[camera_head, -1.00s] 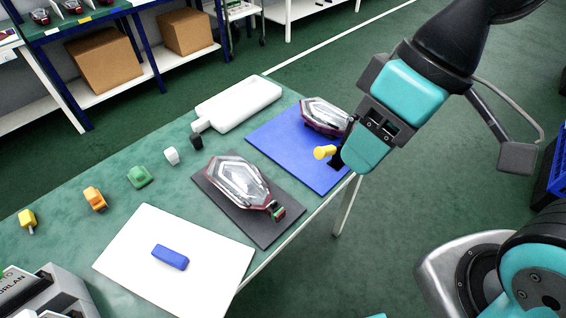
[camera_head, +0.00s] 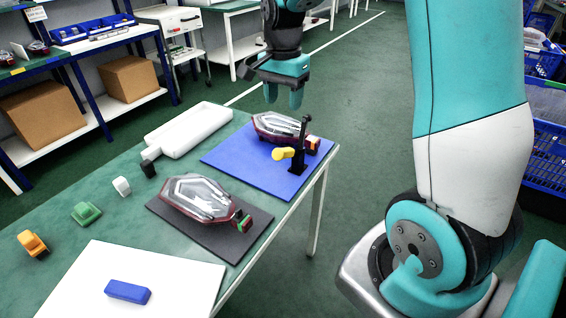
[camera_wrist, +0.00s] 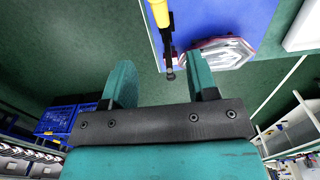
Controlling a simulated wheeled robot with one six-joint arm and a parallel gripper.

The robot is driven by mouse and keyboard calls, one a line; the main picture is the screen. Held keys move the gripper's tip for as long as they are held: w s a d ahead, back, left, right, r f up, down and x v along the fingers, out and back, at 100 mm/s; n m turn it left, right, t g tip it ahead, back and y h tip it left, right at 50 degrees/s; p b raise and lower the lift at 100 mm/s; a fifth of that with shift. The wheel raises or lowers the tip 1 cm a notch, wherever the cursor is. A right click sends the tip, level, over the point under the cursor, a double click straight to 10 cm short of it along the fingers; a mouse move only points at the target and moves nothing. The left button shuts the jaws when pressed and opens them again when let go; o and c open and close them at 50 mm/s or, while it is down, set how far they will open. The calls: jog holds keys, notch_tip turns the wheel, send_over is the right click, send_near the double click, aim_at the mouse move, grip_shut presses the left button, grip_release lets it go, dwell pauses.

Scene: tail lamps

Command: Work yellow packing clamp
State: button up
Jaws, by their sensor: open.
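The yellow packing clamp has a yellow handle (camera_head: 283,154) pointing left and a black frame (camera_head: 299,160) with a tall upright bar. It stands on the right part of a blue mat (camera_head: 245,172), close to the right end of a red-and-clear tail lamp (camera_head: 280,127). My gripper (camera_head: 283,97) is open and empty, above and behind the clamp and apart from it. In the wrist view, the yellow handle (camera_wrist: 159,12) and the tail lamp (camera_wrist: 222,54) show beyond my open fingers (camera_wrist: 160,78).
A second tail lamp (camera_head: 198,196) lies on a dark mat (camera_head: 250,218). A white board (camera_head: 190,130), a white sheet (camera_head: 175,275) with a blue block (camera_head: 128,291) and small coloured pieces share the green table. Blue crates (camera_head: 550,150) stand at right.

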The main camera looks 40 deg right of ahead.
aim_at(283, 149)
notch_tip(283, 149, down, 17)
jog(key=shift+a+r+b, duration=0.1)
jog(key=shift+r+b, duration=0.1)
jog(key=shift+b, duration=0.2)
jog(key=shift+c, duration=0.4)
grip_shut()
jog(key=shift+r, duration=0.1)
